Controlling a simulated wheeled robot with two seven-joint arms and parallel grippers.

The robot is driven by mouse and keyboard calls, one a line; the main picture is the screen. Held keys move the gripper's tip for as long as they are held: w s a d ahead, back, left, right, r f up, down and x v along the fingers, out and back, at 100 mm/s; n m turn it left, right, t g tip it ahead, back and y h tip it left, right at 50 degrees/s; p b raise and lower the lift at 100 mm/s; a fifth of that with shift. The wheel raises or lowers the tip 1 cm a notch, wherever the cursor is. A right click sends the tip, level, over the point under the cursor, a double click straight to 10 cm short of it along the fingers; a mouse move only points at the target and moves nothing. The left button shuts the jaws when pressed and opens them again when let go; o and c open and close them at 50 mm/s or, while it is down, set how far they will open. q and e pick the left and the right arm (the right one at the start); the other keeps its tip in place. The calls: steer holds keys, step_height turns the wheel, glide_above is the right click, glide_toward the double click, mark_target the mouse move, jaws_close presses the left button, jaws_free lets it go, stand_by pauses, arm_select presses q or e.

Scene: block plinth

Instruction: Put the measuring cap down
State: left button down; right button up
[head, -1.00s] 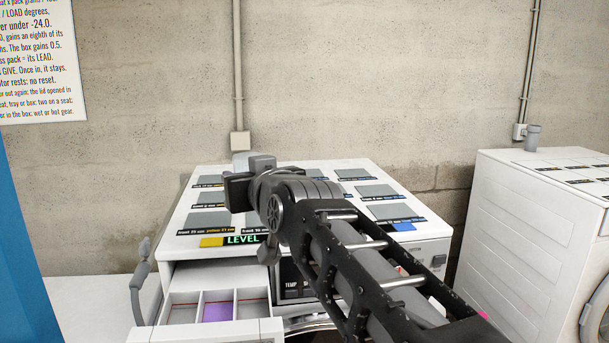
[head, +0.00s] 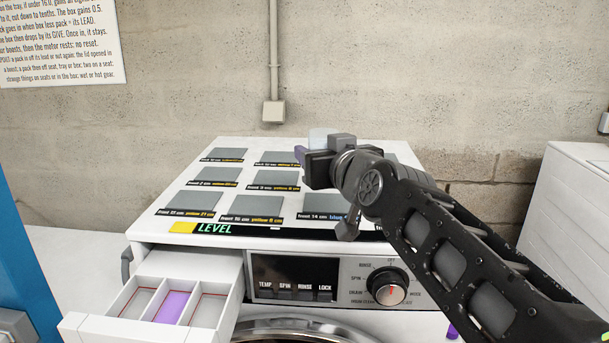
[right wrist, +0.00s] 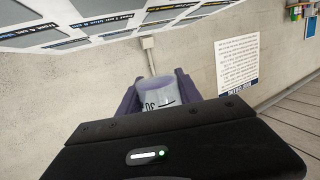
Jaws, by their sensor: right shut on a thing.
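My right gripper (head: 314,150) is shut on the measuring cap (head: 319,136), a small translucent pale cup. The gripper holds it above the white washer top (head: 160,222), over the middle-to-back pads. In the right wrist view the cap (right wrist: 158,92), with dark markings on its side, sits between the purple fingers of the right gripper (right wrist: 158,84). The lower part of the cap is hidden by the gripper body. My left gripper is not in view.
Several grey labelled pads (head: 191,197) lie on the washer top; my arm hides those at the right. A drawer (head: 92,326) with three compartments is open at the front left, its middle one purple. A second white machine (head: 572,205) stands at the right.

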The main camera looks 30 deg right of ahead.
glide_above(318, 213)
step_height(318, 213, down, 6)
steer(key=shift+f, duration=0.15)
steer(key=shift+f, duration=1.9)
